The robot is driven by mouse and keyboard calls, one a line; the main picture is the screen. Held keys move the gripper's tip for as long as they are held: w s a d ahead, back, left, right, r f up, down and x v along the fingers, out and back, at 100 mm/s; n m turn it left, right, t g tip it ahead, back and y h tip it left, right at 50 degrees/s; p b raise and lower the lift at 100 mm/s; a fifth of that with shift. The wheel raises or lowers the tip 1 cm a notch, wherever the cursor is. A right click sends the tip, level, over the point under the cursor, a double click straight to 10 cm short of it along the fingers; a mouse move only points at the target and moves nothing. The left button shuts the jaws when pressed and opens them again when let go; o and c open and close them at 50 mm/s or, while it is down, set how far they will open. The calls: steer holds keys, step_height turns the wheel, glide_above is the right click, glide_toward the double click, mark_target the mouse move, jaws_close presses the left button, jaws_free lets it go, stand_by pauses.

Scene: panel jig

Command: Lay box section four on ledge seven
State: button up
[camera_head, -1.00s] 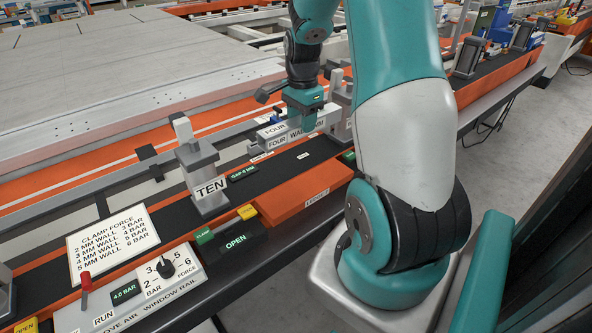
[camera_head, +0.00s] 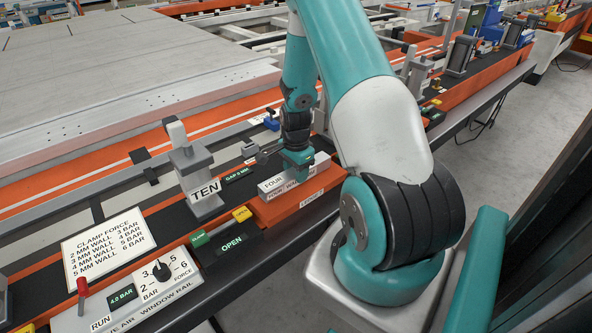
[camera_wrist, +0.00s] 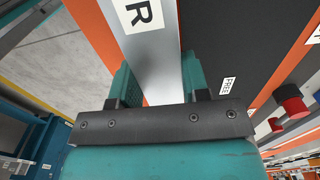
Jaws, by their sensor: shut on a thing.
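Box section four, a light grey bar with a white FOUR label (camera_head: 273,184), is in my gripper (camera_head: 298,167). In the wrist view the bar (camera_wrist: 156,65) runs between the two teal fingers (camera_wrist: 160,88), which are shut on it. In the head view the bar lies along and over the orange ledge (camera_head: 306,205), whose front label appears to read LEDGE 7. I cannot tell whether the bar touches the ledge or is slightly above it.
A grey clamp marked TEN (camera_head: 203,185) stands left of the ledge on the black bed. A control box with a dial (camera_head: 158,270) is at lower left.

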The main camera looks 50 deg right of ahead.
steer(key=o, duration=0.7)
steer(key=shift+f, duration=0.2)
steer(key=shift+c, duration=0.2)
steer(key=o, duration=0.4)
steer(key=shift+r, duration=0.1)
steer(key=shift+o, duration=0.2)
